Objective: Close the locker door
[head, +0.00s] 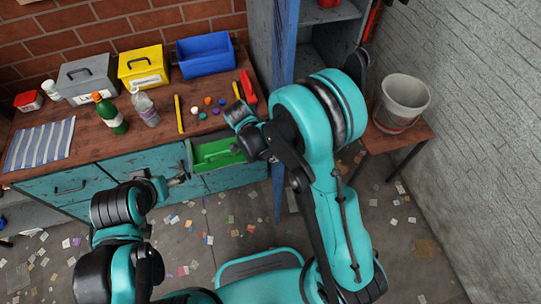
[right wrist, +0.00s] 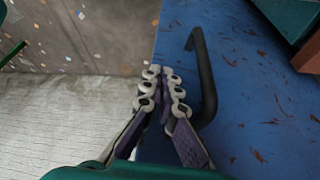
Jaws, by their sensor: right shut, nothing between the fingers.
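The blue locker door (head: 286,60) stands open in the head view, seen nearly edge-on, and my right arm covers part of it. The grey locker interior (head: 335,42) shows to its right. In the right wrist view the scuffed blue door (right wrist: 245,100) fills the right half, with a black bar handle (right wrist: 206,75) on it. My right gripper (right wrist: 164,85) is shut and empty, beside the handle near the door's edge; contact is unclear. In the head view the right gripper (head: 252,135) is left of the door, partly hidden. My left gripper (head: 177,181) is by the open drawer, its fingers unclear.
The workbench (head: 90,95) on the left holds bins, bottles and small items. A green-lined drawer (head: 215,155) is pulled out near my right gripper. A grey bucket (head: 403,100) stands on a small table (head: 383,142) at right. Paper scraps litter the open floor.

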